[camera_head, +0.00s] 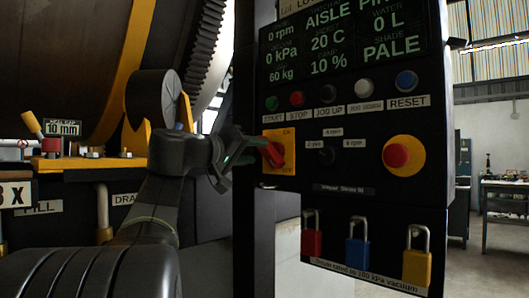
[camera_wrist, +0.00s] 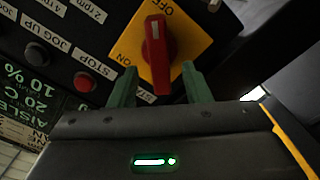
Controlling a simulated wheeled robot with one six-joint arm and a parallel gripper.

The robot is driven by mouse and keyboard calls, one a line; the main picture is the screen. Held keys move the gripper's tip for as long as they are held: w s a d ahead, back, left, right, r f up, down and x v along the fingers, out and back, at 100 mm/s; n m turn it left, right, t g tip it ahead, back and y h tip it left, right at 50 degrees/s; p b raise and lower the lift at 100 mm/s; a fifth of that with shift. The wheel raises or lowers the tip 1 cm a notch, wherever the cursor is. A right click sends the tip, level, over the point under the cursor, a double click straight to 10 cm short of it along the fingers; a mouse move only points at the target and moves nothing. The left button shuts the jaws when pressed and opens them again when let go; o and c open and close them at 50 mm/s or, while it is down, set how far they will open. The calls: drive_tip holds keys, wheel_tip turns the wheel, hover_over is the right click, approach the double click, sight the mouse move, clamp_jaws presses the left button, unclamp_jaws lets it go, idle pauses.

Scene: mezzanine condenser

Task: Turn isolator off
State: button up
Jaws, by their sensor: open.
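The isolator is a red rotary handle (camera_head: 274,153) on a yellow plate (camera_head: 288,137) at the left edge of the dark control panel. In the wrist view the red handle (camera_wrist: 157,60) stands roughly upright in the picture, with a pale mark near its upper end. The yellow plate (camera_wrist: 190,37) shows ON lettering at its left and OFF lettering near the top. My gripper (camera_head: 250,154) is in front of the isolator. In the wrist view my gripper (camera_wrist: 160,76) is open, its green fingers on either side of the handle's lower end. Whether they touch it cannot be told.
The panel also has a red stop button (camera_head: 297,98), a green start button (camera_head: 272,103) and a red mushroom button (camera_head: 397,155) on yellow. Red (camera_head: 311,242), blue (camera_head: 357,253) and yellow (camera_head: 417,268) padlocks hang below. A large drum (camera_head: 60,60) stands left.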

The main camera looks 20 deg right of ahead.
sight(263, 151)
drive_tip(key=v, duration=0.8)
drive_tip(key=shift+d, duration=0.15)
drive_tip(key=x, duration=1.3)
drive_tip(key=shift+w+d, duration=0.15)
drive_tip(key=shift+d, duration=0.15)
drive_tip(key=shift+a, duration=0.1)
